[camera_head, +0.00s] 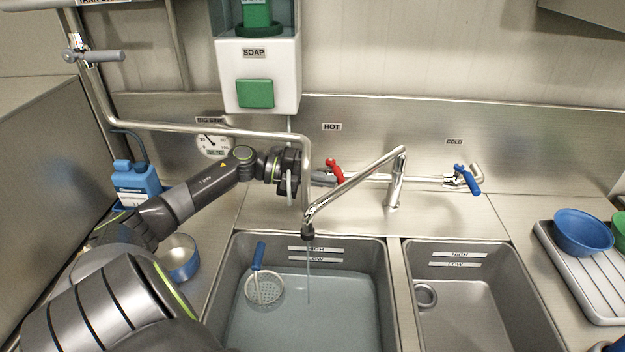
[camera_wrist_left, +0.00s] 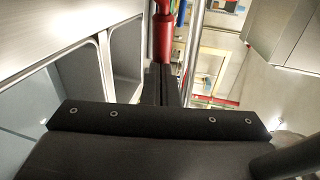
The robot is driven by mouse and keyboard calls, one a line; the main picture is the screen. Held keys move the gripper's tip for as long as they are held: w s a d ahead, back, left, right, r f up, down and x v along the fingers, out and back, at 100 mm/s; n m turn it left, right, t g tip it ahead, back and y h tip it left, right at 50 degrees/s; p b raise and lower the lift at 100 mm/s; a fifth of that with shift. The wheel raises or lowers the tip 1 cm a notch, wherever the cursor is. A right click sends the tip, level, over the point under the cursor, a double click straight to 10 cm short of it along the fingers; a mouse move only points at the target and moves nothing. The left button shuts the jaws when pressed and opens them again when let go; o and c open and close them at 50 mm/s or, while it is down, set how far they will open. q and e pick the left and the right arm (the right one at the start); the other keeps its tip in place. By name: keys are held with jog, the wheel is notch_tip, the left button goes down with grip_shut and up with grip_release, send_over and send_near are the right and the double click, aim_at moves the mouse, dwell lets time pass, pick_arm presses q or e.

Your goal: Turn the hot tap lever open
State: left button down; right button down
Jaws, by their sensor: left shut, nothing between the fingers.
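The red hot tap lever (camera_head: 334,168) stands on the tap pipe below the HOT label (camera_head: 332,127). My left gripper (camera_head: 322,178) is shut and empty, with its fingertips close to the left side of the lever. In the left wrist view the red lever (camera_wrist_left: 163,22) is at the top, just beyond the shut fingers (camera_wrist_left: 162,84). I cannot tell whether they touch it. The blue cold lever (camera_head: 468,181) is farther right on the same pipe. My right gripper is not in view.
A bent steel pipe (camera_head: 220,130) passes close to my left gripper, and the tap spout (camera_head: 360,180) slants in front. A thin stream falls into the left sink (camera_head: 235,320), which holds water and a strainer (camera_head: 264,290). The right sink (camera_head: 480,310) looks empty. A soap dispenser (camera_head: 280,75) hangs above.

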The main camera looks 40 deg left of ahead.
aim_at(340, 180)
pick_arm(q)
jog(key=x, duration=0.3)
jog(key=shift+w+d+r, duration=0.2)
jog(key=shift+w+r, duration=0.05)
jog(key=shift+r, duration=0.1)
jog(key=w+d+n+t+y+p, duration=0.2)
jog(key=w+n+y+p, duration=0.1)
jog(key=w, duration=0.5)
jog(key=shift+w+t+p, duration=0.35)
jog(key=shift+t+p, duration=0.05)
jog(key=shift+p, duration=0.45)
jog(key=shift+f, duration=0.1)
